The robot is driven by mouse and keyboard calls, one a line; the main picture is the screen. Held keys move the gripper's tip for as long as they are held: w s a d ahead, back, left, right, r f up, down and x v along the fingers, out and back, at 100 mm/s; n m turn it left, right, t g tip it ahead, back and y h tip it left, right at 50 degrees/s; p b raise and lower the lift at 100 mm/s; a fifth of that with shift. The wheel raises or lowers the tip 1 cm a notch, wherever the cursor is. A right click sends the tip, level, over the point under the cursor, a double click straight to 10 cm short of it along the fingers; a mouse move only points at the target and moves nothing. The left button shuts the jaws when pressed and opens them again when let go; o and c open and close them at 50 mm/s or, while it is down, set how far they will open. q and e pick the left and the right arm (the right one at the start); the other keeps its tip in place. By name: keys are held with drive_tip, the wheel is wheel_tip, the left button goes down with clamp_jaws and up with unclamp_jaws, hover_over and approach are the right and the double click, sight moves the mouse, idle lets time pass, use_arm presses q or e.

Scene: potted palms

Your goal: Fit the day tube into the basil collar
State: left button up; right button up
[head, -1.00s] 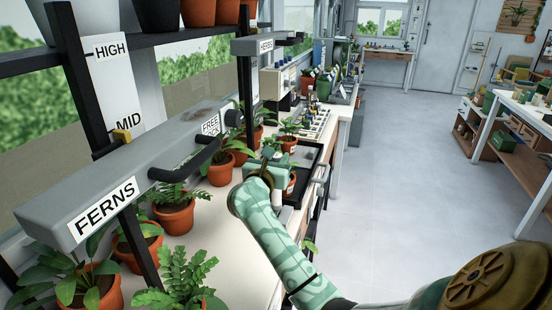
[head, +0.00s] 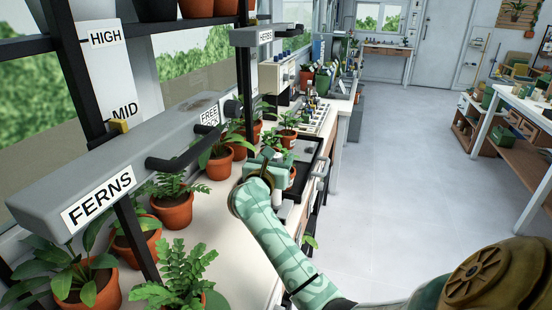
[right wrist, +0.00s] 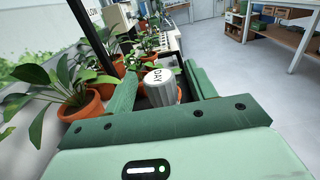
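My right gripper (head: 266,168) is over the bench beside the black tray, at the end of my pale green arm. In the right wrist view its two green fingers (right wrist: 161,84) stand apart. The day tube (right wrist: 162,92), a white ribbed cylinder marked DAY, is between them with narrow gaps at its sides. In the head view a white cylinder (head: 278,197) shows just below the gripper. I cannot make out the basil collar; the gripper and plants hide part of that area. My left gripper is not in view.
A grey shelf bar (head: 150,150) marked FERNS runs along the left above several potted plants. A black tray (head: 310,155) lies on the bench past the gripper. A white table (head: 520,107) stands at the right. The floor (head: 420,180) between is clear.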

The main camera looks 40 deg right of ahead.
drive_tip(key=p+v, duration=0.2)
drive_tip(key=v, duration=1.4)
drive_tip(key=shift+a, duration=0.2)
drive_tip(key=shift+s+f, duration=0.1)
